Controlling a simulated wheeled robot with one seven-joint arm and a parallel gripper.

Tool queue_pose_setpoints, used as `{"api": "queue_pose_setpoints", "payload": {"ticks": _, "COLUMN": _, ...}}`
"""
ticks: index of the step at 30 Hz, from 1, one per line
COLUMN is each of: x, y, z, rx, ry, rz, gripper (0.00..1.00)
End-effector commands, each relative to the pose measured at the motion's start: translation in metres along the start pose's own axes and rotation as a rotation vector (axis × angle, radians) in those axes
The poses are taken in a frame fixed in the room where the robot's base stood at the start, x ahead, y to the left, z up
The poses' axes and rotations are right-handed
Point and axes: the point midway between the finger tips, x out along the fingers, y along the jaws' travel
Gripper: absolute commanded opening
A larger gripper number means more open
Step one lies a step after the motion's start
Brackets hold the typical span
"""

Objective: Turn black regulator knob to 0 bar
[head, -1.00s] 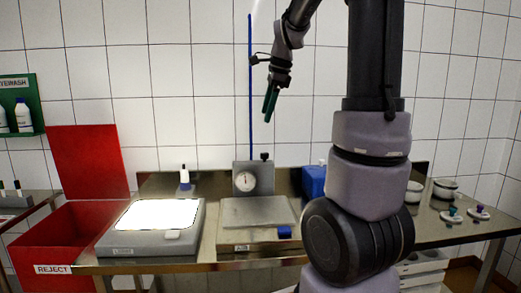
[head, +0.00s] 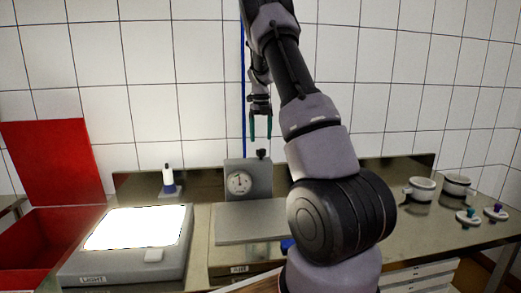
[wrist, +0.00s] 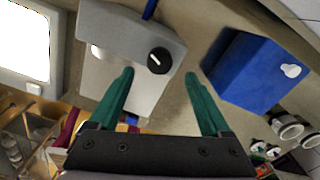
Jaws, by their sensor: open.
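The black regulator knob (head: 262,154) sits on top of the grey regulator box (head: 246,178), which has a round white gauge (head: 239,183) on its front. In the wrist view the knob (wrist: 159,60) shows from above as a round black cap with a white pointer line. My gripper (head: 261,136) is open and empty, pointing down above the knob with a gap between them. In the wrist view its two green fingers (wrist: 160,75) are spread wide, with the knob between and beyond their tips. The gauge's exact reading is too small to tell.
A blue box (wrist: 255,70) stands right of the regulator in the wrist view. A lit light box (head: 125,262) is at left, near a small white-and-blue bottle (head: 168,180). White moulds (head: 420,190) stand at right.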

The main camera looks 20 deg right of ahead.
Motion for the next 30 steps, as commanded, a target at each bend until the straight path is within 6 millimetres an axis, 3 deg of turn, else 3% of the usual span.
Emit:
{"api": "queue_pose_setpoints", "payload": {"ticks": 3, "x": 0.024, "y": 0.000, "z": -0.001, "rx": 0.000, "ry": 0.002, "rz": 0.001, "gripper": 0.82}}
{"api": "queue_pose_setpoints", "payload": {"ticks": 9, "x": 0.052, "y": 0.000, "z": -0.001, "rx": -0.001, "ry": 0.001, "rz": 0.000, "gripper": 0.82}}
{"api": "queue_pose_setpoints", "payload": {"ticks": 22, "x": 0.063, "y": 0.000, "z": 0.000, "rx": -0.002, "ry": -0.001, "rz": 0.000, "gripper": 0.82}}
{"api": "queue_pose_setpoints", "payload": {"ticks": 23, "x": 0.063, "y": 0.000, "z": 0.000, "rx": -0.002, "ry": -0.001, "rz": 0.000, "gripper": 0.74}}
{"api": "queue_pose_setpoints", "payload": {"ticks": 28, "x": 0.063, "y": 0.000, "z": 0.000, "rx": -0.002, "ry": -0.001, "rz": 0.000, "gripper": 0.09}}
{"api": "queue_pose_setpoints", "payload": {"ticks": 29, "x": 0.063, "y": 0.000, "z": 0.000, "rx": -0.002, "ry": -0.001, "rz": 0.000, "gripper": 0.00}}
{"api": "queue_pose_setpoints", "payload": {"ticks": 30, "x": 0.063, "y": 0.000, "z": 0.000, "rx": -0.002, "ry": -0.001, "rz": 0.000, "gripper": 0.00}}
